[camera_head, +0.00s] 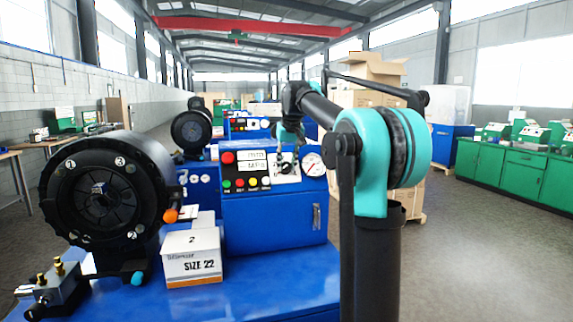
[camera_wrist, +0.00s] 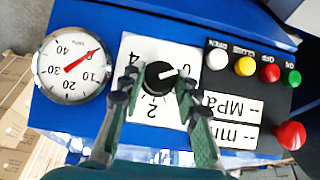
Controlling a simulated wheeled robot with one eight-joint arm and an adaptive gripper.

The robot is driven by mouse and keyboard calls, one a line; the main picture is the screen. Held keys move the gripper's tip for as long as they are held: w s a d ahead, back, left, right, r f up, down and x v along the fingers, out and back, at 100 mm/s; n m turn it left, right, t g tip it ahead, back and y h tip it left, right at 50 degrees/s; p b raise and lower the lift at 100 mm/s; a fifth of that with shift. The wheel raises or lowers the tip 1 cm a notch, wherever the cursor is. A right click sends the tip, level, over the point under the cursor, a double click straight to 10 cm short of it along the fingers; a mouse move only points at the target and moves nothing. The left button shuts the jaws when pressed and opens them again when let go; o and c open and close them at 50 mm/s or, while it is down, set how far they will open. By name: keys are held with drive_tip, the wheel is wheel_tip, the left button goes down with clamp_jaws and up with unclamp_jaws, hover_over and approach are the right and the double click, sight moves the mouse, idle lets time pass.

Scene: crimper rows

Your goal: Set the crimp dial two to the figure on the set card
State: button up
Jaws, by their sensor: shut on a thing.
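The crimp dial (camera_wrist: 158,77) is a black round knob with a white pointer mark on a white plate (camera_wrist: 150,135). The plate shows upside down in the wrist view, with figures 4, 2 and a partly hidden figure at right. The pointer mark points right and slightly up, towards that hidden figure. My gripper (camera_wrist: 157,82) has its two fingers on either side of the knob, shut on it. In the head view my gripper (camera_head: 287,160) is at the white plate (camera_head: 287,177) on the blue cabinet. A white carton (camera_head: 192,267) reads "2" and "SIZE 22"; I cannot tell whether it is the set card.
A pressure gauge (camera_wrist: 70,65) with a red needle is beside the dial plate. A black panel (camera_wrist: 245,95) with coloured buttons, two displays and a red knob is on the other side. A large black crimper head (camera_head: 100,190) stands left of the blue cabinet (camera_head: 272,220).

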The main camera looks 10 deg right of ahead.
drive_tip(key=shift+d+m, duration=0.1)
drive_tip(key=shift+m, duration=0.2)
drive_tip(key=m+y, duration=0.3)
drive_tip(key=shift+d, duration=0.25)
drive_tip(key=m+y, duration=0.1)
drive_tip(key=m, duration=0.1)
drive_tip(key=m+t+y, duration=0.1)
drive_tip(key=m+y, duration=0.1)
drive_tip(key=m, duration=0.1)
drive_tip(key=shift+s+d+f+t, duration=0.1)
drive_tip(key=shift+d+f+t, duration=0.1)
drive_tip(key=shift+t, duration=0.1)
drive_tip(key=m+t+y, duration=0.1)
drive_tip(key=m, duration=0.1)
drive_tip(key=m+t, duration=0.1)
drive_tip(key=m, duration=0.1)
drive_tip(key=m+t+y, duration=0.1)
drive_tip(key=shift+s+f+m+y, duration=0.15)
drive_tip(key=shift+f+m+y, duration=0.15)
drive_tip(key=shift+m, duration=0.1)
drive_tip(key=m+t, duration=0.1)
drive_tip(key=m, duration=0.2)
drive_tip(key=m+t, duration=0.2)
drive_tip(key=shift+s+a+f+m, duration=0.1)
drive_tip(key=shift+m, duration=0.3)
drive_tip(key=o, duration=1.2)
drive_tip(key=shift+c, duration=0.2)
